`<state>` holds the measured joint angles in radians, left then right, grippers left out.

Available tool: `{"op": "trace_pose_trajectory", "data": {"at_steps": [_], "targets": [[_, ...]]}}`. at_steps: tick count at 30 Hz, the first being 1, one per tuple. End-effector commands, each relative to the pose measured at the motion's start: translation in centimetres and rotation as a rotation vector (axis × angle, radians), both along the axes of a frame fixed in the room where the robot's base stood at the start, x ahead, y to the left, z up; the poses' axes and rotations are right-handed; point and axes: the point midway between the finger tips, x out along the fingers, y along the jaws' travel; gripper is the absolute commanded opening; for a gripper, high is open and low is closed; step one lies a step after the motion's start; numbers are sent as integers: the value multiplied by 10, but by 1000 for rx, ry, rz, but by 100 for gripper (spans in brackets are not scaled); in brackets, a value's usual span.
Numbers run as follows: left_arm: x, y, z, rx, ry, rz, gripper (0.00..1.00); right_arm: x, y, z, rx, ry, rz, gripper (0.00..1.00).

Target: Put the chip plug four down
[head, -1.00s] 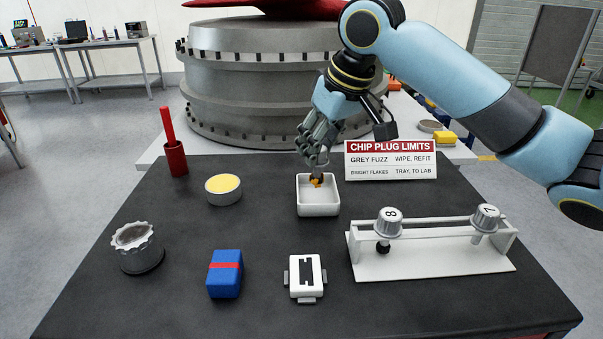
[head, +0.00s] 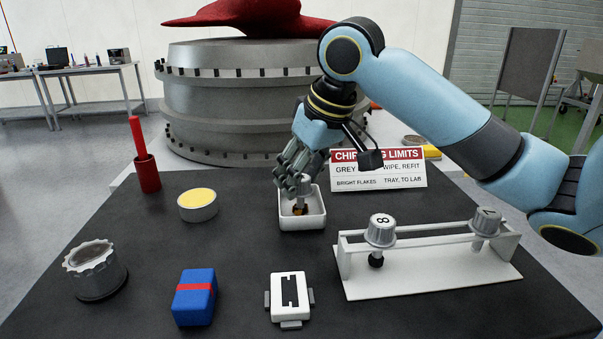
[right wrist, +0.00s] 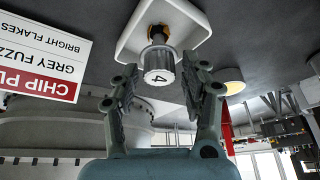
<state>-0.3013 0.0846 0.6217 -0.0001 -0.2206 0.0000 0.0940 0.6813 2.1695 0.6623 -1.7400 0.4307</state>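The chip plug with a 4 on its grey cap (right wrist: 159,66) stands in a small white tray (head: 302,222), its orange-brown lower end in the tray. In the head view the plug (head: 301,192) shows just below my right fingers. My right gripper (right wrist: 160,84) is open, with one finger on each side of the cap and a gap on both sides. The right gripper (head: 297,180) also shows over the tray in the head view. My left gripper is out of view.
A sign (head: 378,170) stands behind the tray. A white rack (head: 430,280) with plugs 8 and 7 stands to the right. A yellow-topped tin (head: 198,205), red holder (head: 147,172), grey knobbed cap (head: 95,268), blue block (head: 194,297) and white slotted box (head: 290,298) stand around.

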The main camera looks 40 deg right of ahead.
Motion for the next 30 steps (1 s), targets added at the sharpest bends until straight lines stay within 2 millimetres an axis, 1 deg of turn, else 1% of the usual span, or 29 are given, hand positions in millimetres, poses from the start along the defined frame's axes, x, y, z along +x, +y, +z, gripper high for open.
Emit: {"op": "trace_pose_trajectory", "data": {"at_steps": [3,8,11,14,17,21,24,27,30], "targets": [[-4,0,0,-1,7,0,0,0,0,0,0,0,0,53],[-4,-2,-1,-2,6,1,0,0,0,0,0,-1,0,53],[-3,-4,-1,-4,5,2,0,0,0,5,-1,-2,0,53],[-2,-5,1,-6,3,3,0,-5,-1,18,-5,-4,2,53],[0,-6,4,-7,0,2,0,-13,-2,38,-8,-4,2,53],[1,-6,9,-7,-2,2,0,-26,-3,71,-10,-4,2,53],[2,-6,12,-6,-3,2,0,-34,-3,89,-9,-5,2,53],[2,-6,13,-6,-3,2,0,-39,-2,101,-7,-3,0,53],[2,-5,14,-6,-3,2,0,-43,-1,109,-3,-2,1,53]]}}
